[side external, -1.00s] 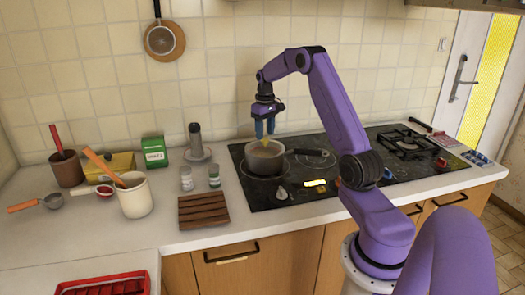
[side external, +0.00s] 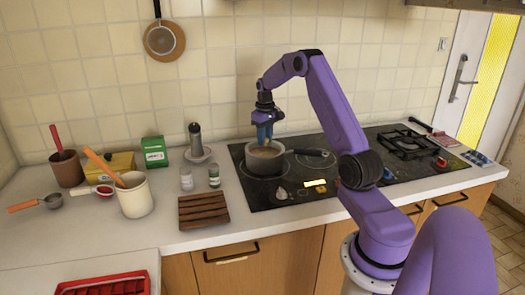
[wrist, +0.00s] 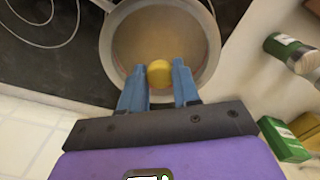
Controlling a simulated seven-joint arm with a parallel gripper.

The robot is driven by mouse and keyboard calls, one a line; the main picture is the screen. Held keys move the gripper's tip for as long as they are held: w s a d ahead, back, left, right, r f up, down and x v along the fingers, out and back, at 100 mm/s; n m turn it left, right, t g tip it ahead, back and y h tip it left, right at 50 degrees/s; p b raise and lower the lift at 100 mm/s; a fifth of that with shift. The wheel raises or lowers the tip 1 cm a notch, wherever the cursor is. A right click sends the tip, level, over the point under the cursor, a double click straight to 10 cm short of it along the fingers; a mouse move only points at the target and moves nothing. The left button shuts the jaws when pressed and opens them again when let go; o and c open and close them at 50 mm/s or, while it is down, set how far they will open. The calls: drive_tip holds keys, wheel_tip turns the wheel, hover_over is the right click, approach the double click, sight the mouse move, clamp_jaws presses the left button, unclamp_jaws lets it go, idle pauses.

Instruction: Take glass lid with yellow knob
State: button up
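The glass lid (wrist: 130,45) with a yellow knob (wrist: 159,73) lies on the grey pot (side external: 264,165) on the black cooktop. My gripper (side external: 265,143) points down over the lid, with its blue fingers low at the knob. In the wrist view my gripper (wrist: 159,84) has its two fingertips apart, one on each side of the knob. The knob shows between the fingertips. I cannot tell whether either finger touches it. In the side view the fingers hide most of the knob.
The pot's dark handle (side external: 312,153) points right. Two small jars (side external: 214,176) and a brown slatted board (side external: 203,210) stand left of the cooktop. A green box (side external: 154,152) and a cream crock (side external: 134,195) are farther left. A burner grate (side external: 405,143) is at the right.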

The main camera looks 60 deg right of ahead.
clamp_jaws()
drive_tip(key=shift+r, duration=4.05)
